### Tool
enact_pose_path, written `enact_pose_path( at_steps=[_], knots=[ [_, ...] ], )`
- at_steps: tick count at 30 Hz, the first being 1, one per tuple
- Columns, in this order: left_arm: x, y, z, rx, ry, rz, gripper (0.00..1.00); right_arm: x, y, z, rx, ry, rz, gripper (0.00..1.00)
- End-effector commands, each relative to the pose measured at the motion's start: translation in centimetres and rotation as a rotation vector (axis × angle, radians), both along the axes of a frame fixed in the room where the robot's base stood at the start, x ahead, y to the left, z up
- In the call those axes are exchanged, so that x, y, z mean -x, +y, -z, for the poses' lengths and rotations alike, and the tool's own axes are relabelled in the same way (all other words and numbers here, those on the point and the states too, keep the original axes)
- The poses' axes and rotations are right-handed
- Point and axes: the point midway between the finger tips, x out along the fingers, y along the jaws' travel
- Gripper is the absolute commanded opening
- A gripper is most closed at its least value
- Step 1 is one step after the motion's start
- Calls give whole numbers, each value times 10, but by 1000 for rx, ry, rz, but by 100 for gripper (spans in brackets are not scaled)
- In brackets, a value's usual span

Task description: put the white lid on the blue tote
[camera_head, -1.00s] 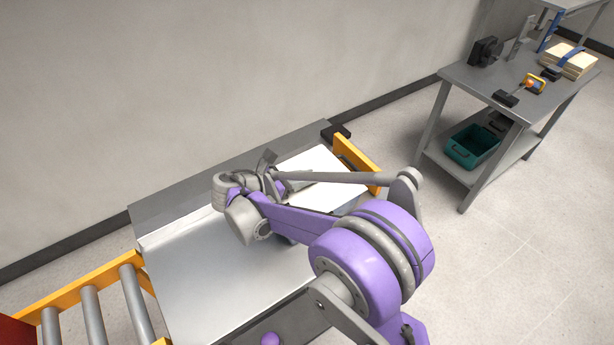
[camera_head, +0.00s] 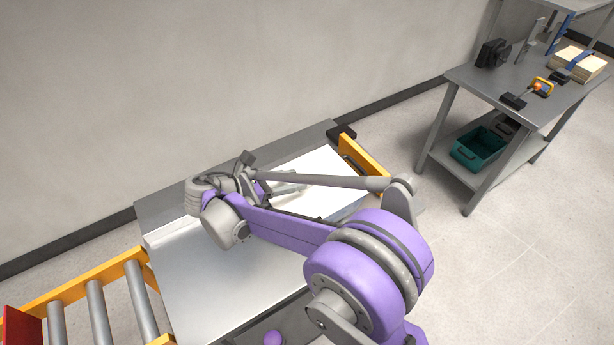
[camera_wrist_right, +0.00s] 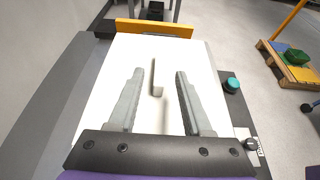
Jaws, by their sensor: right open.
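The white lid (camera_head: 325,165) lies flat at the right end of the metal table, beside an orange end stop. In the right wrist view the lid (camera_wrist_right: 95,105) fills the middle, with a thin upright grey-white handle (camera_wrist_right: 157,79) on it. My right gripper (camera_wrist_right: 160,74) is open over the lid, its fingers on either side of the handle and apart from it. In the head view the right gripper (camera_head: 290,184) is partly hidden by its own arm. I cannot make out a blue tote in these views. My left gripper is not in view.
The orange end stop (camera_head: 362,157) edges the table (camera_head: 200,270); a roller conveyor (camera_head: 95,305) joins at the left. A wall runs behind. A grey bench (camera_head: 520,75) with a teal bin (camera_head: 478,150) on its lower shelf stands at right. A teal button (camera_wrist_right: 231,84) is beside the lid.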

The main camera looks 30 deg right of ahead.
Motion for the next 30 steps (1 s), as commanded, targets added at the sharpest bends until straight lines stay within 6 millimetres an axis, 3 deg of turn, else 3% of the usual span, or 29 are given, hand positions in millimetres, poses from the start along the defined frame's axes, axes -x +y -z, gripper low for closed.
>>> enact_pose_path(
  at_steps=[3,7,11,14,17,21,30],
  knots=[
    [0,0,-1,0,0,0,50,1,23,-9,-1,0,-3,50],
    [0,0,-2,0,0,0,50,3,39,-16,-1,0,-1,50],
    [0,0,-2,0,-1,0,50,5,46,-19,-7,-4,2,50],
    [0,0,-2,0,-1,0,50,12,39,-19,-52,-37,17,50],
    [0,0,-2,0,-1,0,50,29,23,-14,-154,-114,55,50],
    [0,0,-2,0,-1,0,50,66,4,0,-369,-282,163,50],
    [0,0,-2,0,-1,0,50,146,1,34,-789,-657,509,50]
  ],
)
